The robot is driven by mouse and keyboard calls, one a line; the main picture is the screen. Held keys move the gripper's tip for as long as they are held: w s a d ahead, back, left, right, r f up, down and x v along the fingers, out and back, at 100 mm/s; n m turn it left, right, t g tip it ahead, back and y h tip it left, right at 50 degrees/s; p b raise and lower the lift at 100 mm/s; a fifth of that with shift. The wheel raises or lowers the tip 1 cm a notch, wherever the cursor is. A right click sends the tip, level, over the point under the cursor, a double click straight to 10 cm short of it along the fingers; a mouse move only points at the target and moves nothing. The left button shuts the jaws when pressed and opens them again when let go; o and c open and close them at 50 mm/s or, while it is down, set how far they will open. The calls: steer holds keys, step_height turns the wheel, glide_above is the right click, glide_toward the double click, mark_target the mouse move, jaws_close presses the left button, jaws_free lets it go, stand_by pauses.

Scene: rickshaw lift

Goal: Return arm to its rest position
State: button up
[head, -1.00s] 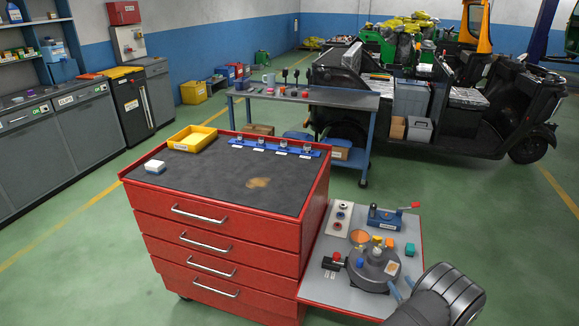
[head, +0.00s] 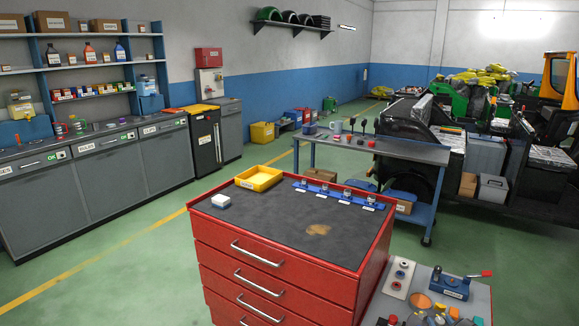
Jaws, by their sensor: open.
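My gripper and arm are not in view in the head view now. The red tool cabinet (head: 290,262) stands in the middle foreground with a dark top. On its top are a yellow tray (head: 259,178), a small white block (head: 221,201), and a blue rack (head: 338,194) with several small metal pieces along the back edge. A grey side shelf (head: 398,302) with a red edge holds a blue clamp-like device (head: 449,286) with a red handle. The lower part of that shelf is cut off by the frame.
A grey-topped blue workbench (head: 390,149) stands behind the cabinet. Grey cabinets (head: 100,185) and shelves line the left wall. A dark vehicle (head: 405,125) and other parked machines fill the back right. The green floor at left is clear.

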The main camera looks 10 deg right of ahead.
steer(key=s+a, duration=0.3)
steer(key=s, duration=1.4)
steer(key=w+d, duration=0.1)
steer(key=w, duration=0.4)
steer(key=w+d, duration=0.1)
steer(key=w, duration=0.5)
steer(key=w+d, duration=0.1)
steer(key=w, duration=0.5)
steer(key=shift+w, duration=0.25)
steer(key=shift+s+a+m+h, duration=0.1)
steer(key=shift+s+m+h, duration=0.1)
steer(key=shift+m+h, duration=0.25)
steer(key=shift+a+m+g+h, duration=0.15)
steer(key=shift+m+g+h, duration=0.5)
steer(key=shift+h, duration=0.6)
steer(key=shift+w+a+m+g+h, duration=0.1)
steer(key=shift+m+g+h, duration=1.05)
steer(key=shift+h, duration=0.2)
steer(key=shift+w+a+m+g+h, duration=0.15)
steer(key=shift+m+g+h, duration=0.85)
steer(key=shift+m+h, duration=0.35)
steer(key=shift+w+a+m+g+h, duration=0.1)
steer(key=shift+m+g+h, duration=1)
steer(key=shift+h, duration=0.3)
steer(key=shift+v, duration=2.7)
steer(key=shift+w, duration=0.15)
